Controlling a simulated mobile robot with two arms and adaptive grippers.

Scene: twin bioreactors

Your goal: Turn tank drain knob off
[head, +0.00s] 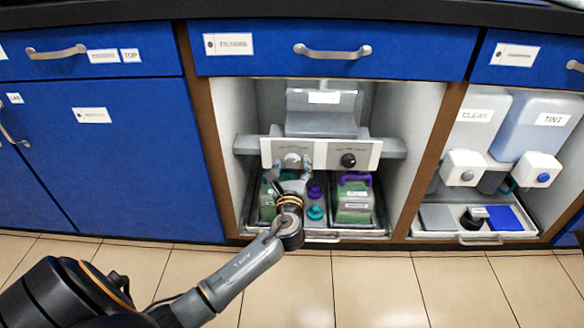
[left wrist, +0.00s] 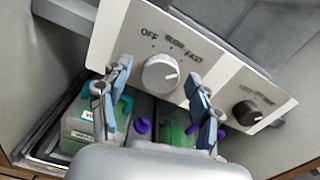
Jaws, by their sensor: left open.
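A pale control panel (head: 320,153) with two knobs sits inside the open middle cabinet. The light grey knob (head: 291,160) is on its left and the black knob (head: 348,160) on its right. In the left wrist view the light knob (left wrist: 160,73) has OFF, SLOW and FAST printed above it; its pale mark sits on its right side, on the FAST side. The black knob (left wrist: 246,112) has small lettering I cannot read fully. My left gripper (head: 290,172) is open and empty, its fingers to either side of the light knob and just short of it. My right gripper is not in view.
Below the panel, a tray (head: 330,238) holds green containers (head: 353,203), purple and teal caps. A grey tank (head: 321,110) stands above the panel. The right cabinet holds a CLEAR tank (head: 478,118) and a TINT tank (head: 538,128). The tiled floor in front is clear.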

